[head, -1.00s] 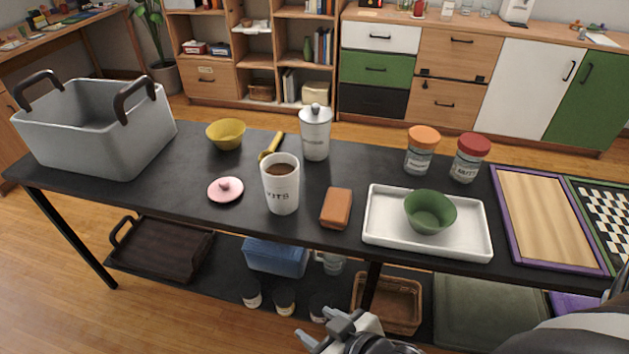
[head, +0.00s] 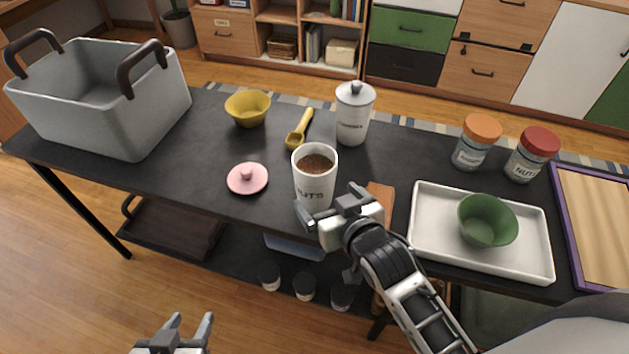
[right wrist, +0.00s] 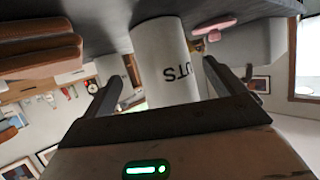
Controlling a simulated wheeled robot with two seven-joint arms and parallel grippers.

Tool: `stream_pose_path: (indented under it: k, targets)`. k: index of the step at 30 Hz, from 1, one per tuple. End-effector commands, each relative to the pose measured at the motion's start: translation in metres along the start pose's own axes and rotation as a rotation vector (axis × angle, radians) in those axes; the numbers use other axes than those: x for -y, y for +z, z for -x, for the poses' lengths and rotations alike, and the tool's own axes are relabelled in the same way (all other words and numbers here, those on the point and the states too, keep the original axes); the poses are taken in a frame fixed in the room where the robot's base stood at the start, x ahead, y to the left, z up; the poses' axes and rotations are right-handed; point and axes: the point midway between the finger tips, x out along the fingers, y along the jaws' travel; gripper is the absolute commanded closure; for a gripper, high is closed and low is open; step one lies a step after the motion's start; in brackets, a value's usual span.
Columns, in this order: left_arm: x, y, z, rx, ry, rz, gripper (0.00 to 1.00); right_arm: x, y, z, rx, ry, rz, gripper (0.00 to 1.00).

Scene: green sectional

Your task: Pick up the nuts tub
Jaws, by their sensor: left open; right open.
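The nuts tub (head: 314,180) is a white, open-topped cylinder marked NUTS, filled with brown contents, upright near the table's front edge. My right gripper (head: 331,204) is open at its front right side. In the right wrist view the tub (right wrist: 168,58) stands between the spread fingers (right wrist: 158,88); I cannot tell whether they touch it. A pink round lid with a knob (head: 247,178) lies left of the tub. My left gripper (head: 187,330) is open and empty, low in front of the table.
A brown block (head: 381,197) lies just right of the tub, partly hidden by my right gripper. A white tray (head: 425,245) holds a green bowl (head: 487,220). Behind are a yellow scoop (head: 299,133), lidded canister (head: 354,112), yellow bowl (head: 247,108) and jars. A grey basket (head: 90,115) stands left.

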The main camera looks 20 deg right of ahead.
Motion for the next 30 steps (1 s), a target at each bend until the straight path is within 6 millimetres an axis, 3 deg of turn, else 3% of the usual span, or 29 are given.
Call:
stream_pose_path:
  k: [7, 15, 23, 24, 30]
  targets:
    - [0.001, -0.005, -0.001, -0.011, 0.0, -0.002, 0.56, 0.002, -0.001, -0.019, -0.001, -0.001, -0.001, 0.05]
    - [0.001, -0.006, -0.002, -0.016, 0.0, -0.002, 0.56, 0.005, -0.002, -0.056, -0.001, -0.001, 0.0, 0.05]
    - [0.001, -0.007, -0.002, -0.017, 0.0, -0.001, 0.56, 0.005, -0.001, -0.06, 0.0, -0.001, 0.0, 0.05]
    - [0.001, -0.007, -0.002, -0.017, 0.0, -0.001, 0.56, 0.005, -0.001, -0.06, 0.0, -0.001, 0.0, 0.08]
    - [0.001, -0.007, -0.002, -0.017, 0.0, -0.001, 0.56, 0.005, -0.001, -0.06, 0.0, -0.001, 0.0, 0.63]
